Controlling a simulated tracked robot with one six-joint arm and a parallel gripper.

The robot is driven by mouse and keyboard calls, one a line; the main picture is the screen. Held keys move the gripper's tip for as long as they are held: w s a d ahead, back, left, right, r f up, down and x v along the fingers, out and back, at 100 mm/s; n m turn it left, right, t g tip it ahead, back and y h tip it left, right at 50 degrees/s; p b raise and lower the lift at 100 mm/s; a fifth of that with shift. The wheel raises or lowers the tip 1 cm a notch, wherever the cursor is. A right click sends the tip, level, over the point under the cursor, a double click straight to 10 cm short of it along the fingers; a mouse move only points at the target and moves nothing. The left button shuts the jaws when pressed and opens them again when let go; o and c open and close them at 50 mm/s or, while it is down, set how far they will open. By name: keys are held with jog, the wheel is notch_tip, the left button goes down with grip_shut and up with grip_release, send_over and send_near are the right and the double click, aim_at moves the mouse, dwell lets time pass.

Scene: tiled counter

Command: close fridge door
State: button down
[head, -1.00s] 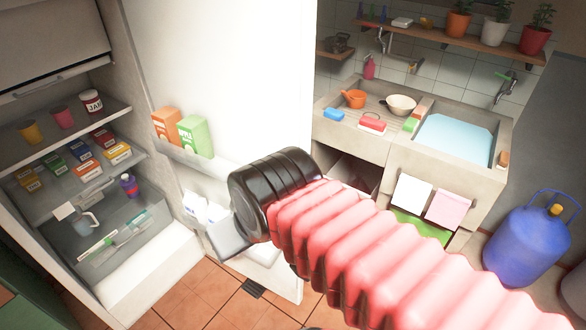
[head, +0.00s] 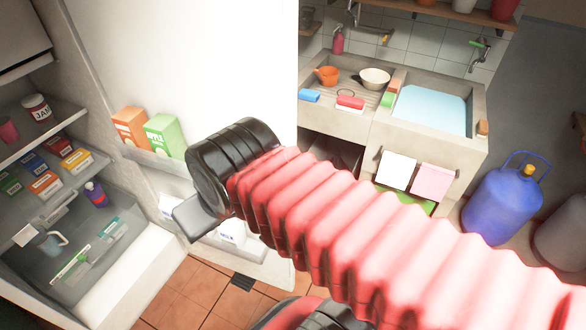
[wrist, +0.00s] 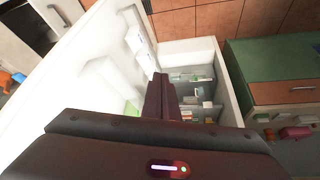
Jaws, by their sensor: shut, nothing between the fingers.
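The fridge (head: 112,285) stands open on the left, with its shelves exposed. Its white door (head: 215,60) stands swung wide, with an orange carton and a green carton (head: 165,135) on an upper door shelf and milk cartons (head: 232,232) lower down. My gripper (head: 202,218) is in front of the door's inner side, near the lower door shelf, and partly hides it. In the wrist view my gripper's fingers (wrist: 161,88) are together and empty, between the door (wrist: 85,95) and the fridge interior (wrist: 195,75). I cannot tell whether they touch the door.
Jars, boxes and a jug (head: 47,243) sit inside the fridge. A sink counter (head: 440,160) and a blue gas bottle (head: 500,205) stand to the right. A green cabinet (wrist: 270,70) shows beside the fridge in the wrist view. Tiled floor (head: 190,295) lies below the door.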

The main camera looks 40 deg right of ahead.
jog(key=w+d+f+m+g+y, duration=0.1)
jog(key=d+f+m+y, duration=0.4)
jog(key=d+f, duration=0.7)
jog(key=w+d+f+m+g+y, duration=0.15)
jog(key=d+f+m+y, duration=0.25)
jog(key=d+f+m, duration=0.55)
jog(key=w+d+n+t+y, duration=0.1)
jog(key=d+n+t, duration=0.1)
jog(key=d+t, duration=0.3)
jog(key=w+d+n+t+y, duration=0.1)
jog(key=d+t, duration=0.5)
jog(key=d, duration=0.7)
jog(key=shift+w+r+n, duration=0.3)
jog(key=shift+w+n, duration=0.1)
jog(key=shift+n, duration=0.25)
jog(key=shift+a, duration=0.1)
jog(key=x, duration=1)
